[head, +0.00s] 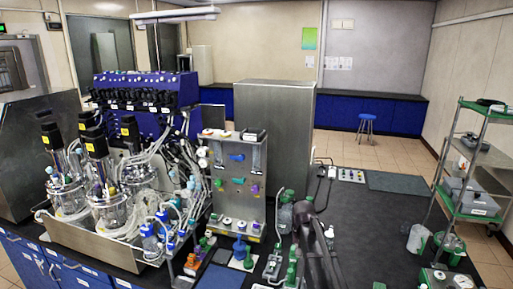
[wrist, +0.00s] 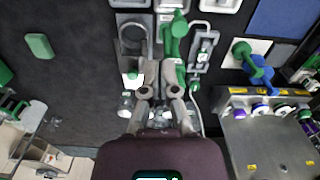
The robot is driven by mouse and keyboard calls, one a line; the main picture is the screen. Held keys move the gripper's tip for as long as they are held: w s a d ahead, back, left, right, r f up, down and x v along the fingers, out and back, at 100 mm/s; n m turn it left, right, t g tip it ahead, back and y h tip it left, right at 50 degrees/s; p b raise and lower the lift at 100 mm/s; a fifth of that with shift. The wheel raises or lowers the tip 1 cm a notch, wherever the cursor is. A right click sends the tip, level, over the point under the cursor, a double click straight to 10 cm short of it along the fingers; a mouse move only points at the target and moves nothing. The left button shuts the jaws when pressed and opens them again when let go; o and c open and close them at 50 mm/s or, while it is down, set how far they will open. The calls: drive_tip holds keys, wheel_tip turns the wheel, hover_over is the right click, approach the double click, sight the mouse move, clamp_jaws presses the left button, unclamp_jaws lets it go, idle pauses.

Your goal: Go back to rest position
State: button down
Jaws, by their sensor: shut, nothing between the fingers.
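My gripper (wrist: 156,82) is at the middle of the wrist view, pointing down over the dark bench. Its fingers are shut with nothing held. Green-capped parts and grey holders lie beyond the fingertips, and a green clamp-like piece (wrist: 174,38) shows just past them. I cannot tell how far above these parts the fingertips are. In the head view my dark arm reaches over the bench at the bottom middle, and the fingertips cannot be made out there.
The bioreactor vessels (head: 112,208) and tubing stand at left, beside a steel valve panel (head: 238,180). Small bottles and fittings crowd the bench around my arm. A shelf rack (head: 477,160) stands at right. The dark bench top (head: 375,225) has free room right of my arm.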

drive_tip(key=s+f+n+b, duration=0.1)
drive_tip(key=s+f+b, duration=0.3)
drive_tip(key=s, duration=0.6)
drive_tip(key=s+f+n+b, duration=0.1)
drive_tip(key=s+f+b, duration=0.3)
drive_tip(key=s, duration=0.6)
drive_tip(key=shift+s+f+n, duration=0.15)
drive_tip(key=shift+f+n, duration=0.15)
drive_tip(key=shift+f, duration=0.4)
idle(1.2)
